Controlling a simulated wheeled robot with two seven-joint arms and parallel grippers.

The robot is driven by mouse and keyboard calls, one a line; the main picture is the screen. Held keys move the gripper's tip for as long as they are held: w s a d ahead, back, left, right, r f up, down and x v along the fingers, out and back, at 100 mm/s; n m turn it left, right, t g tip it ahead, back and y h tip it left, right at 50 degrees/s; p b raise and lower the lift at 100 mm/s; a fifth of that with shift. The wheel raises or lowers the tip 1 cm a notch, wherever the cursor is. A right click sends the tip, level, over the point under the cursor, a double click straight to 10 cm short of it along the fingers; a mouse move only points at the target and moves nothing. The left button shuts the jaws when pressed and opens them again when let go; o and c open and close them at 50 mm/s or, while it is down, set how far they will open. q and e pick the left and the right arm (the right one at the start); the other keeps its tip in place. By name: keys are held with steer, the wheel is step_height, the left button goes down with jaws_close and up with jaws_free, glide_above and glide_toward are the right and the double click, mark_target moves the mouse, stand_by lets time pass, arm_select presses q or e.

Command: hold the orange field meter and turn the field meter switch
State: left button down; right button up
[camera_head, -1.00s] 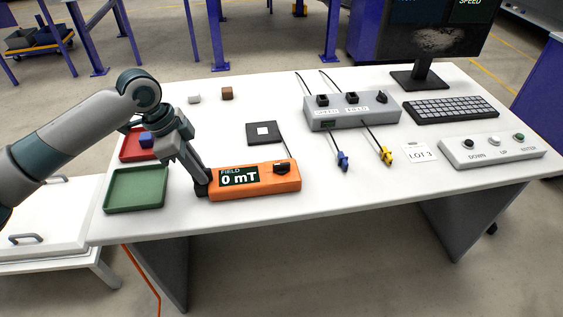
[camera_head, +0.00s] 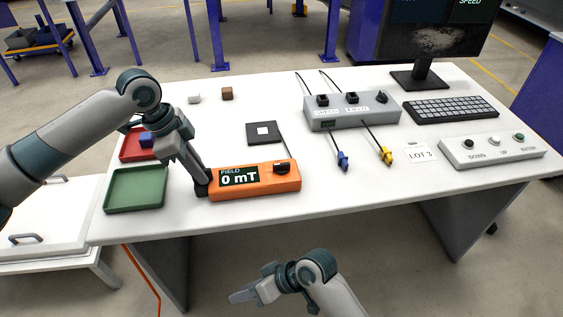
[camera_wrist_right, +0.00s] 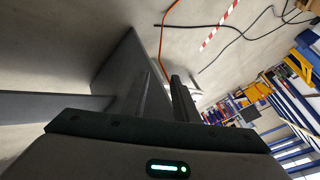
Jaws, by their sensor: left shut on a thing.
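The orange field meter (camera_head: 255,187) lies on the white table near its front edge. Its display reads "FIELD 0 mT", and the black field meter switch (camera_head: 282,168) is on its right part. My left gripper (camera_head: 203,188) is shut on the meter's left end. My right gripper (camera_head: 240,297) is low in front of the table, below and apart from the meter. The right wrist view shows its two fingers (camera_wrist_right: 162,88) with a gap between them and nothing held.
A green tray (camera_head: 137,188) and a red tray (camera_head: 137,146) lie left of the meter. A black square plate (camera_head: 252,132) lies behind it. A grey box (camera_head: 352,111) with blue and yellow probes, a keyboard and a button panel (camera_head: 492,151) stand to the right.

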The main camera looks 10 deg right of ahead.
steer(key=a+r+n+g+y, duration=0.35)
steer(key=a+r, duration=0.55)
steer(key=r, duration=0.3)
step_height(320, 180, up, 21)
steer(key=n+t+h, duration=0.1)
steer(key=n+h, duration=0.7)
steer(key=h, duration=0.4)
glide_above(281, 164)
steer(key=shift+w+d, duration=0.1)
steer(key=shift+f, duration=0.15)
steer(key=shift+f, duration=4.4)
jaws_close()
